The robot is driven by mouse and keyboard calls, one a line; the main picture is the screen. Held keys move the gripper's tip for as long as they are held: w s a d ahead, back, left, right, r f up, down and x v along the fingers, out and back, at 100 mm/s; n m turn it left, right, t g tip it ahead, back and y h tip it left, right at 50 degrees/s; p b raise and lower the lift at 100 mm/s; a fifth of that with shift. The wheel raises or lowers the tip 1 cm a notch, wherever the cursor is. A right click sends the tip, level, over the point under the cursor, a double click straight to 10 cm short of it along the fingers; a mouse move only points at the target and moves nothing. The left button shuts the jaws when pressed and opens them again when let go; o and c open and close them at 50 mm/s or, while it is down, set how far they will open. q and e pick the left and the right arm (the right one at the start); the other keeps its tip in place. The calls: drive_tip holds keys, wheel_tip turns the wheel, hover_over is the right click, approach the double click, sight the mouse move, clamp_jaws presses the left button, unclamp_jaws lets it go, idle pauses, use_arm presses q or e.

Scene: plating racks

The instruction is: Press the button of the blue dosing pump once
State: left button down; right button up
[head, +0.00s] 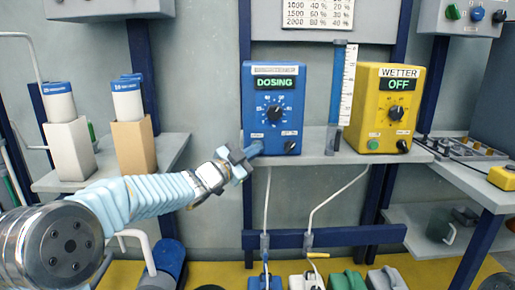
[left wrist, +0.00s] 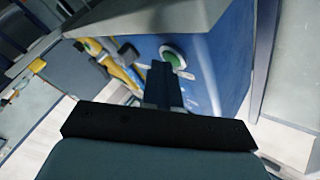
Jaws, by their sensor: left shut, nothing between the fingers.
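The blue dosing pump (head: 288,112) stands on the grey shelf, with a dial and a lit display reading "DOSING". My left gripper (head: 253,150) is shut and empty, its tips at the lower left of the pump's front. In the head view the tips hide the pump's lower left corner. In the left wrist view the pump's blue face (left wrist: 215,55) fills the upper middle. A green button (left wrist: 174,57) with a pale ring shows just beyond the shut fingers (left wrist: 163,75). I cannot tell whether the tips touch it. My right gripper is not in view.
A yellow pump (head: 370,100) labelled "WETTER", reading "OFF", stands to the right on the shelf (head: 330,150). A ruler-like gauge (head: 345,85) is between the pumps. Several canisters (head: 345,280) stand below.

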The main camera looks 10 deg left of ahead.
use_arm(q)
drive_tip(key=shift+s, duration=0.1)
drive_tip(key=shift+s+d+b, duration=0.25)
drive_tip(key=shift+s+b, duration=0.35)
drive_tip(key=shift+s, duration=0.15)
drive_tip(key=shift+s, duration=0.1)
drive_tip(key=s+b, duration=0.1)
drive_tip(key=s, duration=0.1)
drive_tip(key=s+d+b, duration=0.1)
drive_tip(key=s+b, duration=0.1)
drive_tip(key=shift+s+d, duration=0.2)
drive_tip(key=shift+s, duration=0.1)
idle(0.3)
